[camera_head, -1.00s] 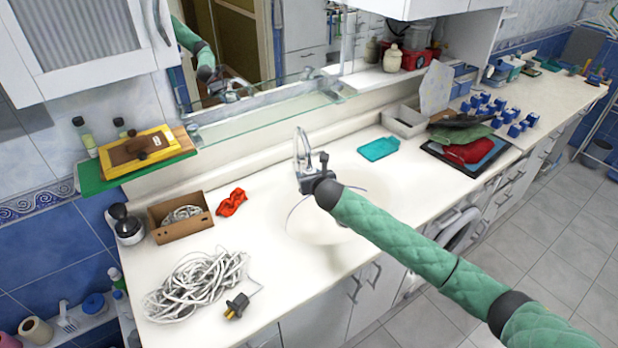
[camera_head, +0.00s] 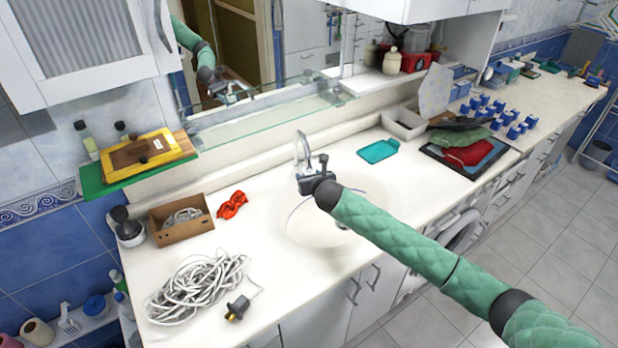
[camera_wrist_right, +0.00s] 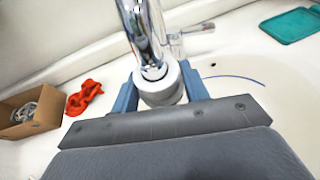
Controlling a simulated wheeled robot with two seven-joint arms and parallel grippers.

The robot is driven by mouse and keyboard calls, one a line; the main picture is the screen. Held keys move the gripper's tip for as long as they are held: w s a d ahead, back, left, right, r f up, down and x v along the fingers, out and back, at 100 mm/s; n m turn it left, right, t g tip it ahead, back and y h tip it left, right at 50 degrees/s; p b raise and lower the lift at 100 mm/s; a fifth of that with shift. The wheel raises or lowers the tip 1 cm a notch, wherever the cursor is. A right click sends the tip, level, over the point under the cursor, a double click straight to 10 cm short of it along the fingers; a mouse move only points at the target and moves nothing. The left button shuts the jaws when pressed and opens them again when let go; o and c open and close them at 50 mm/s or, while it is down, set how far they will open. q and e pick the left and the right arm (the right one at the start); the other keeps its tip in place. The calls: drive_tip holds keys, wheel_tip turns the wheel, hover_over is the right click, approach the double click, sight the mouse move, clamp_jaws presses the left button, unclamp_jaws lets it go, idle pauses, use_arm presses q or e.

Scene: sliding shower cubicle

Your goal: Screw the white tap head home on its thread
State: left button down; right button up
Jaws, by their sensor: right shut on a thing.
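The white tap head (camera_wrist_right: 158,97) shows in the right wrist view as a round white collar at the foot of the chrome tap (camera_wrist_right: 143,30). My right gripper (camera_wrist_right: 158,88) is shut on it, one blue finger on each side. The thread is hidden. In the head view the chrome tap (camera_head: 301,147) stands at the back of the basin, and my right gripper (camera_head: 309,183) is at its base. The tap head is too small and covered to make out there. My left gripper is not in view.
The basin (camera_head: 330,228) lies under my right forearm. A cardboard box (camera_head: 181,232), red object (camera_head: 232,205) and coiled white cable (camera_head: 195,290) lie to the left. A teal item (camera_head: 378,151) lies to the right. A glass shelf (camera_head: 270,108) juts out above.

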drive_tip(key=shift+r, duration=0.2)
idle(0.6)
drive_tip(key=shift+d+n+y, duration=0.1)
drive_tip(key=shift+n+y, duration=0.2)
drive_tip(key=shift+y, duration=0.1)
drive_tip(key=shift+n+g+y, duration=1.5)
drive_tip(key=shift+n+y, duration=0.4)
drive_tip(key=shift+n, duration=0.1)
drive_tip(key=shift+n, duration=0.3)
drive_tip(key=shift+n+g+y, duration=1.3)
drive_tip(key=shift+n+g, duration=0.3)
drive_tip(key=shift+g, duration=0.2)
drive_tip(key=shift+f+n+g+y, duration=0.15)
drive_tip(key=shift+n+g+y, duration=0.45)
drive_tip(key=shift+n+g, duration=0.95)
